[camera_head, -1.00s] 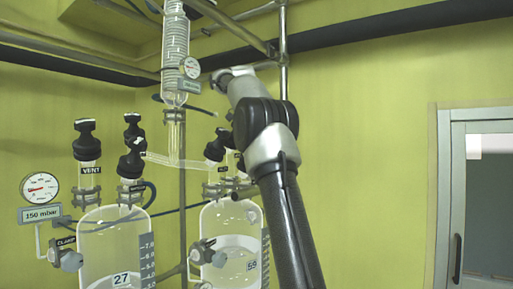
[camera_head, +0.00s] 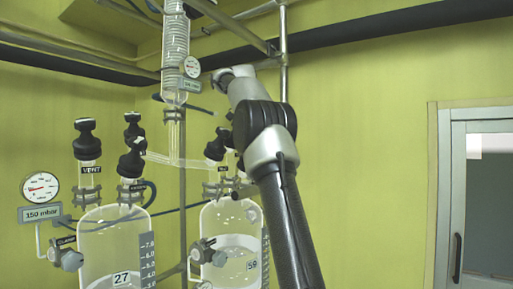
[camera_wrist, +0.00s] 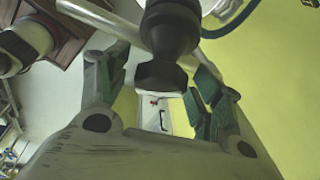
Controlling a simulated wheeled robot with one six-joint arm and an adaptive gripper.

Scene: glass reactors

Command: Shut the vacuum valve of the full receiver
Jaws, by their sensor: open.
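My gripper (camera_wrist: 162,78) is open in the wrist view, with one finger on each side of a black valve knob (camera_wrist: 168,42). The fingers look apart from the knob. In the head view, my arm hides the gripper. Two glass vessels stand at left and centre. The centre one, numbered 59 (camera_head: 225,217), also has a black knob (camera_head: 216,147). I cannot tell which knob my gripper surrounds.
A gauge (camera_head: 40,187) with a 150 mbar display is at far left. A glass coil column (camera_head: 175,55) and metal poles (camera_head: 283,50) stand beside my arm. A pale tube crosses behind the knob in the wrist view. Free room lies right, before the door (camera_head: 480,210).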

